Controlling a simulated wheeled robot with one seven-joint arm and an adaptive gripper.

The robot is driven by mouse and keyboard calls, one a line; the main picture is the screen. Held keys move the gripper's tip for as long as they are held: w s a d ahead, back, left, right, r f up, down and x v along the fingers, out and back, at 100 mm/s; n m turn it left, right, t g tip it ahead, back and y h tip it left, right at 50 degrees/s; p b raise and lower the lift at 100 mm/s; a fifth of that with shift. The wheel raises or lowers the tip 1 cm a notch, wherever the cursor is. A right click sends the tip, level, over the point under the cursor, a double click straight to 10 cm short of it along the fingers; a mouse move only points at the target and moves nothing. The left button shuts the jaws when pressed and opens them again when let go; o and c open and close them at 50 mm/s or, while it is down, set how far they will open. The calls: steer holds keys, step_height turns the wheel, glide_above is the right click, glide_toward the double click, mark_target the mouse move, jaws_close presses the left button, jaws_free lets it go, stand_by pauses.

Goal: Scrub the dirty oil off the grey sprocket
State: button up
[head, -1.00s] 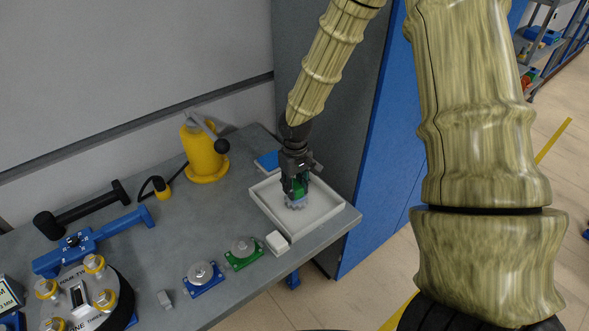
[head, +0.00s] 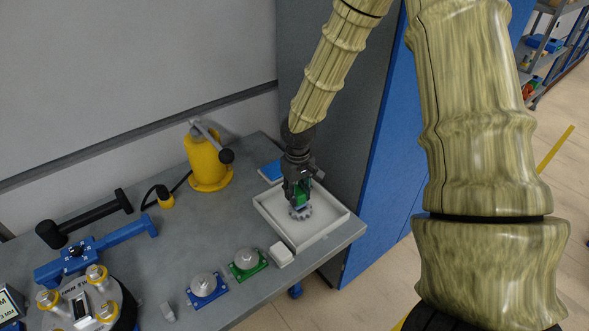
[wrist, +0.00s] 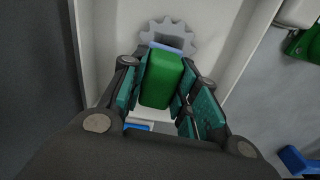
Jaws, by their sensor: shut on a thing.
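The grey sprocket (head: 302,213) lies flat in a shallow white tray (head: 331,232) at the right end of the bench. Its toothed rim also shows at the top of the wrist view (wrist: 166,30). My gripper (head: 298,195) points down over the tray, shut on a green scrubber (wrist: 161,78) with a pale blue lower edge (wrist: 173,48). The scrubber is over the sprocket and hides part of it. I cannot tell whether the two touch. No dark oil is clear on the visible part of the sprocket.
A white block (head: 281,254) sits beside the tray's front. Green (head: 248,264) and blue (head: 207,290) fixtures stand to its left. A yellow press (head: 207,165) stands at the back. A blue item (head: 270,171) lies behind the tray. A grey-blue cabinet (head: 375,150) rises on the right.

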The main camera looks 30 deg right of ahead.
steer(key=r, duration=0.1)
steer(key=r+p, duration=0.1)
steer(key=r, duration=0.2)
steer(key=shift+s+a+p, duration=0.15)
steer(key=shift+s+p, duration=0.1)
steer(key=shift+p, duration=0.15)
steer(key=shift+w+a+r+p, duration=0.1)
steer(key=shift+w+r+p, duration=0.1)
steer(key=shift+r+p, duration=0.3)
steer(key=shift+w+r+p, duration=0.15)
steer(key=shift+r+p, duration=0.3)
steer(key=shift+r, duration=0.05)
steer(key=shift+s+r+p, duration=0.25)
steer(key=shift+r+p, duration=0.45)
steer(key=shift+r, duration=0.3)
steer(key=shift+w+f, duration=0.1)
